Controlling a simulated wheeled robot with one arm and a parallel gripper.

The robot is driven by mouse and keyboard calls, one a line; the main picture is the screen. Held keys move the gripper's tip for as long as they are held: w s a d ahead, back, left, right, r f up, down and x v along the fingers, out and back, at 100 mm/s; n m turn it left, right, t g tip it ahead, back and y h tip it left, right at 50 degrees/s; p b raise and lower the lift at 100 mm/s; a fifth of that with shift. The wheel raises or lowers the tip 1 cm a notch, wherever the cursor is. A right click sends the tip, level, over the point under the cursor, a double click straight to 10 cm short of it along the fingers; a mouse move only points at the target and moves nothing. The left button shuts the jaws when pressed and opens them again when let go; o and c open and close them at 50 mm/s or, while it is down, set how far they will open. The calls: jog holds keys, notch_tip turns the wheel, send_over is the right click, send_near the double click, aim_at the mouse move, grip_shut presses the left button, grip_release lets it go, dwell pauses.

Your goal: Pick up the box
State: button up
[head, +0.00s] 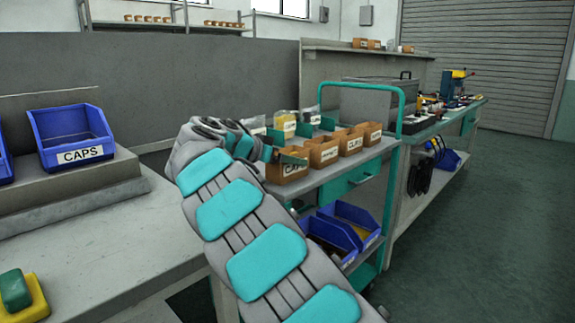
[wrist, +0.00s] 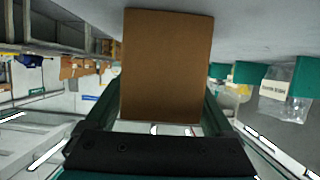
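A small brown cardboard box (head: 286,170) with a white label stands on the top shelf of a teal cart, leftmost of a row of similar boxes. My gripper (head: 279,155) is at this box, and one dark finger crosses its upper part. In the wrist view a plain brown box face (wrist: 167,65) fills the gap between the two fingers of my gripper (wrist: 165,100), one finger along each side. I cannot tell whether the fingers press on it. My forearm hides the cart's left end.
The cart (head: 402,118) has a raised teal handle. More brown boxes (head: 323,151) stand close to the right of the leftmost one. Blue bins (head: 350,222) sit on the lower shelf. A CAPS bin (head: 72,135) is on the left bench. Open floor lies at right.

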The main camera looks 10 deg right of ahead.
aim_at(298, 148)
jog(key=c, duration=1)
jog(key=shift+r, duration=0.1)
jog(key=shift+r, duration=1.7)
jog(key=shift+s+d+b, duration=0.2)
jog(key=shift+s+b, duration=0.15)
jog(key=shift+s, duration=0.35)
jog(key=shift+s+d+b, duration=0.2)
jog(key=shift+s+b, duration=0.1)
jog(key=shift+s, duration=0.35)
jog(key=s+d+r+b, duration=0.1)
jog(key=s+d, duration=0.3)
jog(key=s, duration=0.8)
jog(key=shift+s+r+b, duration=0.2)
jog(key=shift+s+b, duration=0.1)
jog(key=shift+b, duration=0.3)
